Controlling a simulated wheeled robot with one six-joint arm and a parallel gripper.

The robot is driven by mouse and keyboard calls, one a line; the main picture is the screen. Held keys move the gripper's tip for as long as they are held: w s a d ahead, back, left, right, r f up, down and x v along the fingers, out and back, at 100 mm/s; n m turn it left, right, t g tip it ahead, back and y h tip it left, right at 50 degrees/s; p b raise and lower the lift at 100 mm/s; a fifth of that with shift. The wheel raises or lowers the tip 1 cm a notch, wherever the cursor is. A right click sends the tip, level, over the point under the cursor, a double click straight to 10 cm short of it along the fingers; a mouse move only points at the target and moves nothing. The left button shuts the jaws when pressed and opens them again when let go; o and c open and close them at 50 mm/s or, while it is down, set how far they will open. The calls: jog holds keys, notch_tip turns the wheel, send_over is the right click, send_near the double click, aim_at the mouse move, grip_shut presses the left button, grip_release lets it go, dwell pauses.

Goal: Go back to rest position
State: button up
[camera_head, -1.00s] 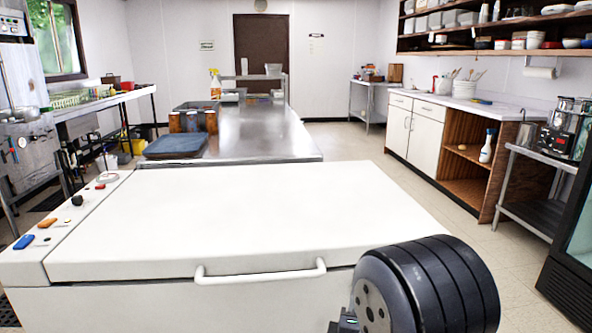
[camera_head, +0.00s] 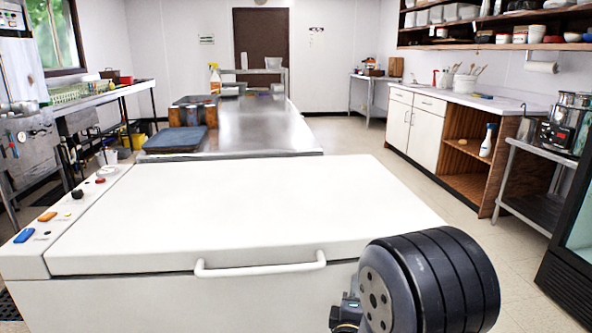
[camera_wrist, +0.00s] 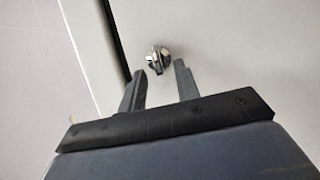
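My gripper (camera_wrist: 160,76) shows in the wrist view with its two grey fingers apart and nothing between them. Beyond the fingertips is a pale flat surface (camera_wrist: 225,45) with a small shiny metal fitting (camera_wrist: 157,58). I cannot tell whether the fingers touch it. In the head view, a dark ribbed part of my arm is at the lower right, in front of the white lidded unit (camera_head: 240,215); my gripper is not visible there. The unit's lid is down, with a white bar handle (camera_head: 260,268) on its front.
Behind the unit is a steel table (camera_head: 255,130) with a blue tray (camera_head: 175,139) and a spray bottle (camera_head: 214,79). A counter (camera_head: 460,98) and a steel stand (camera_head: 535,160) line the right. The floor between (camera_head: 360,147) is clear.

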jog(key=m+g+y, duration=0.1)
jog(key=m, duration=0.2)
jog(key=w+d+r+m+g+y+b, duration=0.1)
jog(key=m, duration=0.3)
jog(key=m+g+y+b, duration=0.1)
jog(key=m+y, duration=0.1)
jog(key=m, duration=0.1)
jog(key=shift+w+d+r+m+g, duration=0.3)
jog(key=shift+r+m, duration=0.1)
jog(key=shift+m+y, duration=0.4)
jog(key=shift+d+r+p, duration=0.1)
jog(key=shift+p, duration=0.5)
jog(key=shift+d+r+m+y+p, duration=0.1)
jog(key=shift+m+y+p, duration=0.35)
jog(key=shift+p, duration=0.4)
jog(key=shift+f+m+p, duration=0.2)
jog(key=shift+m+p, duration=0.15)
jog(key=shift+p, duration=0.25)
